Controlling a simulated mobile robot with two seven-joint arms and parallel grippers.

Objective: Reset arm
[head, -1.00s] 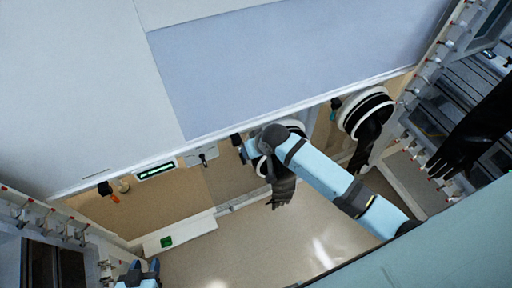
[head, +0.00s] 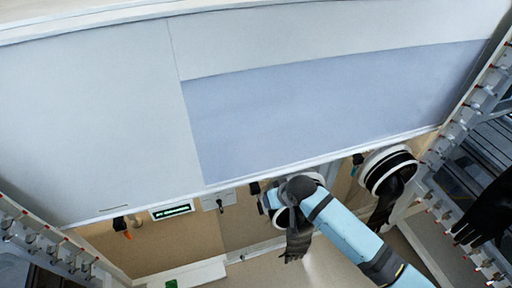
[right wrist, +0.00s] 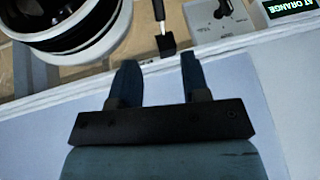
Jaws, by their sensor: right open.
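My right arm (head: 345,232) comes in from the lower right in the head view. Its gripper (head: 264,202) is at the front of the glovebox, just under the edge of the pale top and beside a round glove port. In the right wrist view the right gripper (right wrist: 157,75) has its two dark fingers apart, with nothing between them. A black-and-white port ring (right wrist: 65,30) is to their left. My left gripper is not in view.
Black gloves hang from the ports; one (head: 297,243) is close to my right arm. A second port ring (head: 388,172) is to the right. A lit display (head: 172,211), a switch box (head: 218,200) and an orange-tipped tool (head: 122,226) line the front. Racks (head: 40,243) stand at both sides.

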